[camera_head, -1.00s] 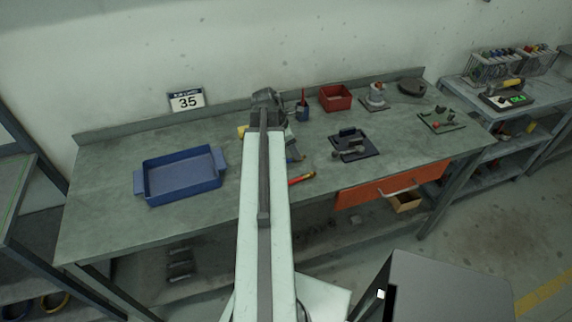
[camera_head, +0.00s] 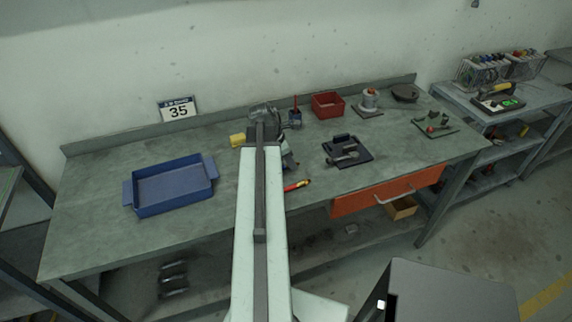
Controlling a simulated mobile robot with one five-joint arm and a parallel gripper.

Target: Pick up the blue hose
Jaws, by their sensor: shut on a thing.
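The end of my arm with my gripper (camera_head: 264,118) is over the back middle of the workbench, seen from behind. My arm and wrist hide the fingertips and what is between them. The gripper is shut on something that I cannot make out. A small bluish and pale piece (camera_head: 289,160) shows just right of my arm. It may be part of the blue hose, but I cannot tell whether it touches the gripper. No other part of a blue hose is clear.
On the workbench (camera_head: 95,185) are a blue tray (camera_head: 172,207), a yellow block (camera_head: 237,139), a red-handled tool (camera_head: 297,185), a blue cup (camera_head: 295,118), a red bin (camera_head: 328,115) and a black plate (camera_head: 360,158). An orange drawer (camera_head: 350,203) is below. The bench between tray and arm is bare.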

